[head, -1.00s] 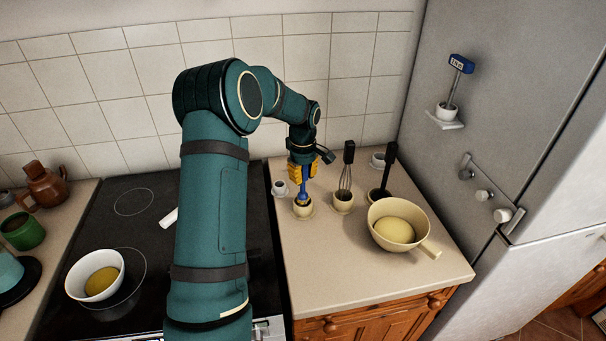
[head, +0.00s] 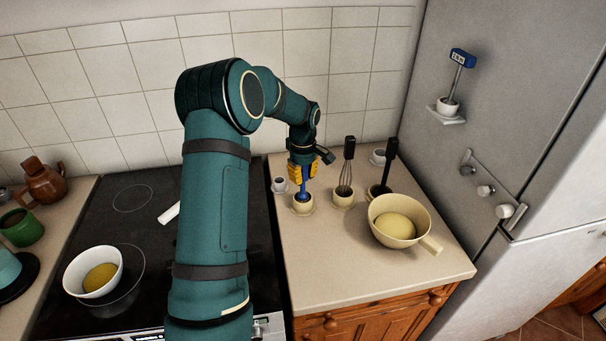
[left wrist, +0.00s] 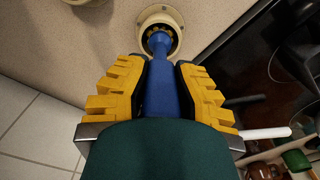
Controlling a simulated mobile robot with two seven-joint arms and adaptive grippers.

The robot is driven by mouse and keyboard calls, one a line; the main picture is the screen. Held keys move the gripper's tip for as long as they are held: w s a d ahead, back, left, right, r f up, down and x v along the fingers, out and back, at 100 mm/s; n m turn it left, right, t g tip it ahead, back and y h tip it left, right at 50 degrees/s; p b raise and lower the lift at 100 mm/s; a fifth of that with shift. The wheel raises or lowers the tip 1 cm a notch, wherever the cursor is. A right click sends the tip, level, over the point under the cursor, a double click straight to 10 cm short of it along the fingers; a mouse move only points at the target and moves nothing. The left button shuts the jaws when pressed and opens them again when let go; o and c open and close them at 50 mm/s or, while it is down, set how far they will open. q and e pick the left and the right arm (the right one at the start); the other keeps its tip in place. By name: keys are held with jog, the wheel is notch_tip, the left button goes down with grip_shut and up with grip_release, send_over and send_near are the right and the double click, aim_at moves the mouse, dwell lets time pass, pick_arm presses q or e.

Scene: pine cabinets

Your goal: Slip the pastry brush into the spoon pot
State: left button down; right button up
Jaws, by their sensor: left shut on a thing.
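My left gripper (head: 303,184) is shut on the blue handle of the pastry brush (head: 303,195). The brush points down, with its lower end at the mouth of a small cream pot (head: 302,207), which appears to be the spoon pot. In the left wrist view, the blue brush (left wrist: 160,88) runs between the yellow finger pads of the left gripper (left wrist: 158,82). Its head reaches into the round opening of the pot (left wrist: 173,14), with pale bristles showing inside the rim. How deep it sits is hidden. My right gripper is out of view.
Beside this pot stand a pot with a whisk (head: 346,165) and one with a black-handled utensil (head: 388,165). A small cup (head: 280,184) is close on the left. A cream pan (head: 375,222) stands front right. The counter's front (head: 340,275) is clear.

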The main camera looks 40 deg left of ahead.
pick_arm(q)
jog(key=shift+f, duration=0.55)
jog(key=c, duration=0.9)
grip_release()
notch_tip(320, 180, up, 12)
jog(key=shift+f, duration=0.1)
notch_tip(320, 180, up, 4)
jog(key=p, duration=0.3)
jog(key=shift+s, duration=0.1)
